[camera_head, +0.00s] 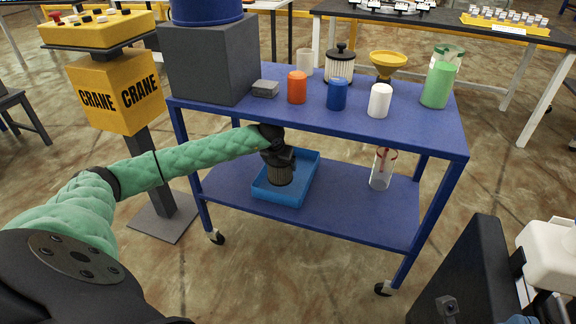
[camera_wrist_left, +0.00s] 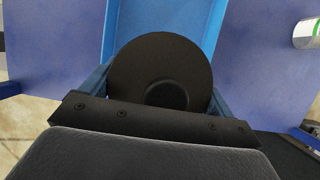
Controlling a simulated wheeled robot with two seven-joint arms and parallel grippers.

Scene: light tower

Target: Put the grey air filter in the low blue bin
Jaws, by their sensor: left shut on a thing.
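The grey air filter (camera_head: 281,175) is a short pleated cylinder with a dark round top. Its dark top (camera_wrist_left: 160,72) fills the middle of the left wrist view. My left gripper (camera_head: 279,157) is shut on it from above, with a finger on each side. The filter is upright and appears inside the low blue bin (camera_head: 262,192) on the cart's lower shelf. I cannot tell whether its base touches the bin floor. The bin's light blue inside (camera_wrist_left: 205,22) shows beyond the filter in the left wrist view. My right gripper is not in view.
A clear container (camera_head: 382,170) stands right of the bin. A yellow crane post (camera_head: 115,92) stands left of the cart.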

